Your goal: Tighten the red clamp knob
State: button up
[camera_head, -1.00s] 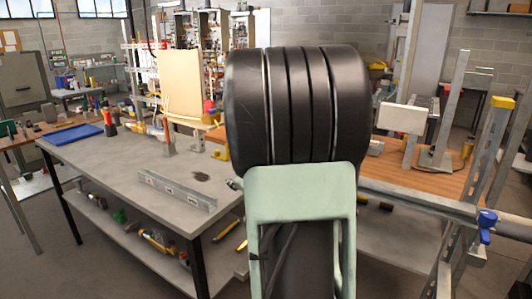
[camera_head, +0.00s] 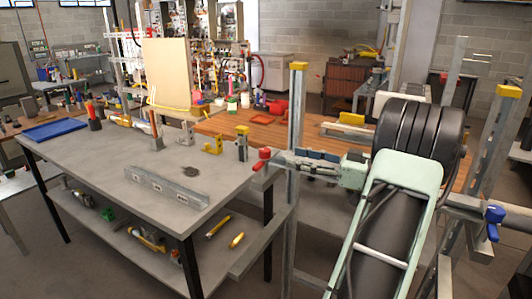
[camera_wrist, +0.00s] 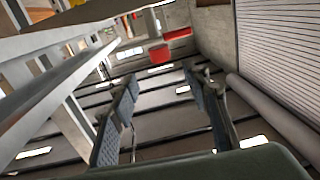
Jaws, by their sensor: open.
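The red clamp knob (camera_head: 263,155) is at the left end of a metal cross-beam fixed to an upright post (camera_head: 298,110), near the workbench corner. My gripper (camera_head: 312,160) is near the post, to the right of the red knob and apart from it. In the wrist view my gripper (camera_wrist: 160,80) is open, with two dark-padded fingers apart and nothing between them. Two red shapes show beyond the fingers there; I cannot tell whether either is the knob. A blue clamp knob (camera_head: 494,214) is on the right-hand frame.
A grey workbench (camera_head: 100,165) with a metal rail (camera_head: 168,187) stands at the left. A wooden-topped table (camera_head: 240,123) is behind the post. Another metal upright (camera_head: 497,135) stands at the right. In the wrist view a long metal beam (camera_wrist: 65,75) runs close along the left.

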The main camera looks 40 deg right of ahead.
aim_at(270, 152)
jog(key=x, duration=1)
jog(key=shift+w+a, duration=0.2)
jog(key=shift+w, duration=0.15)
jog(key=shift+c, duration=0.2)
grip_shut()
